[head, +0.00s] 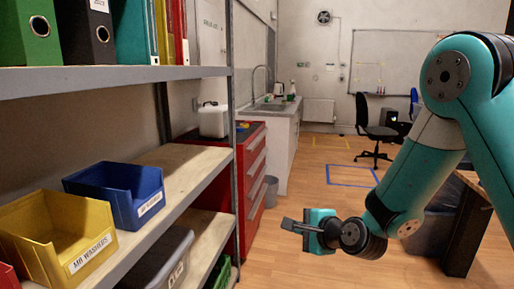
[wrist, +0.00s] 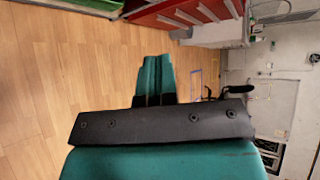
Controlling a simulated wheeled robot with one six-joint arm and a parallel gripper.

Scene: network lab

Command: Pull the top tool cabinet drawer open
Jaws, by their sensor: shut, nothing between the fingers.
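The red tool cabinet (head: 208,160) stands left of centre in the head view, partly hidden behind the shelf post. Its front faces right, with several drawers and pale handles. The top drawer (head: 254,147) is at the upper edge of that front, and no drawer visibly stands out. The cabinet (wrist: 172,12) also shows at the top of the wrist view, tilted by the camera angle. My gripper (head: 286,225) is shut and empty, to the right of the cabinet, nearer the camera and lower in the picture. Its fingers (wrist: 157,68) are together in the wrist view, apart from the cabinet.
A metal shelf (head: 172,157) with a blue bin (head: 118,192), a yellow bin (head: 58,235) and binders fills the left. A grey waste bin (head: 271,191) stands beyond the cabinet. A sink counter (head: 270,108) and black chair (head: 375,130) are farther back. Wooden floor (head: 305,185) is clear between.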

